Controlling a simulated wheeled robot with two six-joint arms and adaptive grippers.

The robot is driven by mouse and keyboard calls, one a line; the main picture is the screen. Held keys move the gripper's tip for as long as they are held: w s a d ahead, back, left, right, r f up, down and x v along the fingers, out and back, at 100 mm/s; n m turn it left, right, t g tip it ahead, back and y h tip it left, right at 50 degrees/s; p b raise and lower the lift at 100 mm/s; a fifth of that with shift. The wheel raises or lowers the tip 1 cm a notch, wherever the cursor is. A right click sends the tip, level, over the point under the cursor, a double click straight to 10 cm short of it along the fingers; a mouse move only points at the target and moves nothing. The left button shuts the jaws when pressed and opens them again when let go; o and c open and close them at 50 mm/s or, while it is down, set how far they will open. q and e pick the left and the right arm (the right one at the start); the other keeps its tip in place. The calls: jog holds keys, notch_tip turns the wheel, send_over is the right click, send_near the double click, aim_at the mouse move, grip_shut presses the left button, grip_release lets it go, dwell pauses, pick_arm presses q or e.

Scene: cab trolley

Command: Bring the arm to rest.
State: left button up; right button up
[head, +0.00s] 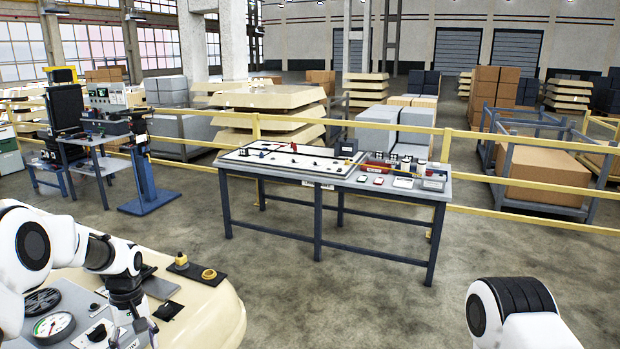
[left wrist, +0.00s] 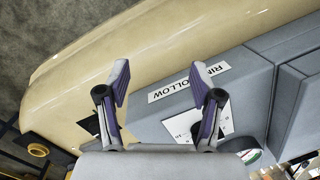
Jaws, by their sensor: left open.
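My left arm (head: 70,245), white with dark joints, comes in from the left and reaches down over the cream cab console (head: 222,300). My left gripper (head: 133,318) hangs low over the console's grey panel. In the left wrist view the left gripper (left wrist: 160,92) is open, with nothing between its two fingers. Beneath it are the grey panel (left wrist: 150,130) and a white label (left wrist: 188,82) reading roughly "RING FOLLOW". Part of my right arm (head: 512,312) shows at the bottom right; its gripper is out of view.
A workbench (head: 330,190) with a white board stands ahead, before a yellow railing (head: 520,204). The floor between is clear.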

pick_arm(q)
jog(key=s+d+f+m+g+b, duration=0.15)
jog(key=s+d+f, duration=0.25)
jog(key=s+f, duration=0.7)
jog(key=s+d+f+m+g+b, duration=0.15)
jog(key=s+d+f, duration=0.35)
jog(key=s+f, duration=0.55)
jog(key=s+d+f+m+t+b, duration=0.1)
jog(key=s+d+f+m, duration=0.1)
jog(key=s, duration=0.7)
jog(key=s+d+f+m+t+b, duration=0.1)
jog(key=s+d+f, duration=0.1)
jog(key=s, duration=0.7)
jog(key=w+t, duration=0.1)
jog(key=w+m, duration=0.1)
jog(key=w+t, duration=0.1)
jog(key=shift+w+r+m+t, duration=0.25)
jog(key=shift+w+m+t, duration=0.05)
jog(key=shift+w+m, duration=0.1)
